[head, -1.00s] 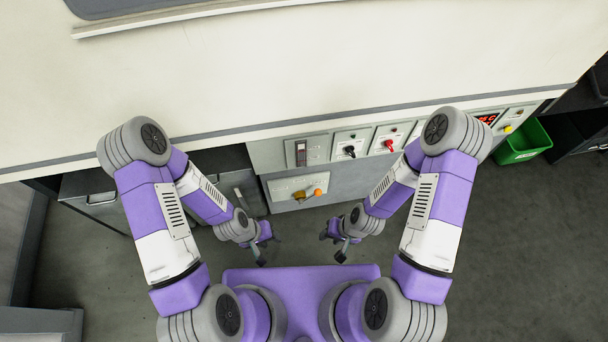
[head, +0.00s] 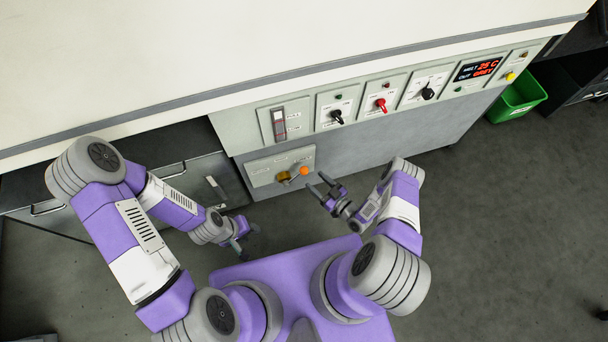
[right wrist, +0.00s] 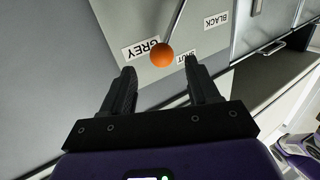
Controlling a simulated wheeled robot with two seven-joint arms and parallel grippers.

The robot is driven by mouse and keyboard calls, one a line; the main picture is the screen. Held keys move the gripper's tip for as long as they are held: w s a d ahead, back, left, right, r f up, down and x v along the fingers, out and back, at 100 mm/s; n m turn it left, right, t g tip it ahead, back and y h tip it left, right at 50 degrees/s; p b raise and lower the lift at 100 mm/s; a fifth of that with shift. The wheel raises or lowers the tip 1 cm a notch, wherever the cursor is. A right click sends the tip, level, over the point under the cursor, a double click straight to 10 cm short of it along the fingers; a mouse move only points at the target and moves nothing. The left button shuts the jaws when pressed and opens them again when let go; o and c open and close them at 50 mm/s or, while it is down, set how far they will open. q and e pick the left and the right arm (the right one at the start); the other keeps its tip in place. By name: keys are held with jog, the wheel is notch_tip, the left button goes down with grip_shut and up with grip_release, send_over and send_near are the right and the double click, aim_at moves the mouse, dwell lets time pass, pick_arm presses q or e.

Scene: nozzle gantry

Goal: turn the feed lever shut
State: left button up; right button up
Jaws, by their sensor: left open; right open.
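The feed lever shows in the head view as an orange knob (head: 304,171) on a short arm from a brass-coloured hub (head: 283,177), on a low panel of the cabinet front. In the right wrist view the orange ball knob (right wrist: 162,55) is beyond my fingertips and between them, on a thin rod, near labels GREY (right wrist: 145,49), SHUT (right wrist: 187,57) and BLACK (right wrist: 216,20). My right gripper (head: 318,187) is open and empty, just right of and below the knob, apart from it. My left gripper (head: 247,239) is open and empty, low in front of the drawers.
Above the lever is a control panel with a black knob (head: 336,116), a red knob (head: 381,104), another black knob (head: 428,93) and a display (head: 478,69) reading 25 C and GREY. A green bin (head: 516,97) stands at the right. Open floor lies right of my right arm.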

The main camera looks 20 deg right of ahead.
aim_at(304, 171)
jog(key=b+x, duration=0.1)
jog(key=x, duration=0.6)
jog(key=shift+w+a+b, duration=0.15)
jog(key=shift+b, duration=0.2)
jog(key=shift+c, duration=0.2)
grip_shut()
